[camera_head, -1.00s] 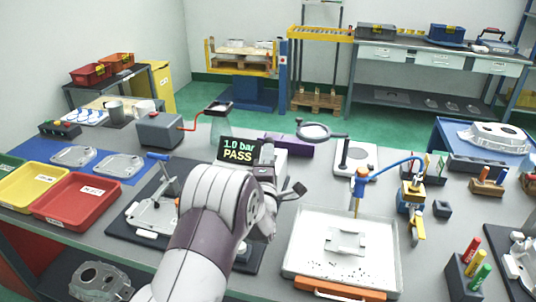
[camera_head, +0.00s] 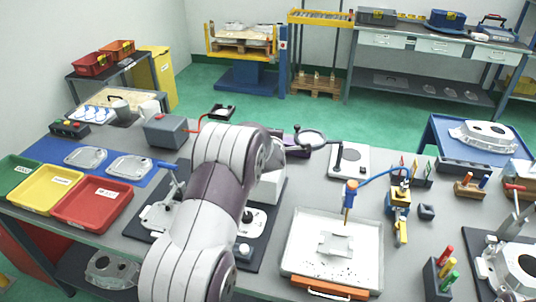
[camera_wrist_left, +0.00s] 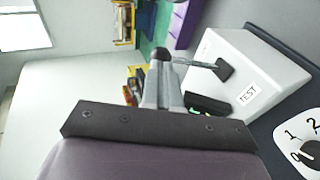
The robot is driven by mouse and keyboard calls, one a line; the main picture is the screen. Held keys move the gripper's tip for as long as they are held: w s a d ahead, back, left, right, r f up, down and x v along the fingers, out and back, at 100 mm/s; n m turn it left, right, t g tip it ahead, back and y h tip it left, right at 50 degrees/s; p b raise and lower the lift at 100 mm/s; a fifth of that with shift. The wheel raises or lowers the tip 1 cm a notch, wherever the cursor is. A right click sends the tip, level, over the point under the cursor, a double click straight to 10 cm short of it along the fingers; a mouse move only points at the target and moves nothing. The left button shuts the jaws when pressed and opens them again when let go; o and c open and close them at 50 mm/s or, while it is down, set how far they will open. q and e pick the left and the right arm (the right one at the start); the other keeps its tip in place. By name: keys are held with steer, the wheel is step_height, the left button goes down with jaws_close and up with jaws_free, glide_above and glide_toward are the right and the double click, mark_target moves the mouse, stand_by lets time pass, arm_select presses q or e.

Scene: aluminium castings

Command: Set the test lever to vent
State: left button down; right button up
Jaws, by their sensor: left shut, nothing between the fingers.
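The white test box (camera_wrist_left: 250,65) labelled TEST stands in the left wrist view; its lever (camera_wrist_left: 200,64) is a thin metal rod rising from a black slot plate, pointing left in that view. My left gripper (camera_wrist_left: 163,65) is shut and empty, its grey fingers reaching up close to the lever's end. A dark rounded knob lies at the fingertips; I cannot tell whether the fingers touch it. In the head view my left arm covers most of the test box (camera_head: 270,187) and hides the lever. My right gripper is not in view.
A numbered dial (camera_wrist_left: 312,150) sits beside the test box. A purple box (camera_wrist_left: 181,25) and a magnifier ring (camera_head: 310,138) are behind it. A white tray (camera_head: 300,258) is to the right, red (camera_head: 68,219) and yellow (camera_head: 25,200) bins to the left.

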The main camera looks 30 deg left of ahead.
arm_select(q)
steer(key=shift+w+a+g+p, duration=0.25)
steer(key=shift+w+p, duration=0.2)
steer(key=shift+w, duration=0.35)
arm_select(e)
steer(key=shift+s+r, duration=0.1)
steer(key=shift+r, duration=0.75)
arm_select(q)
steer(key=shift+r, duration=0.2)
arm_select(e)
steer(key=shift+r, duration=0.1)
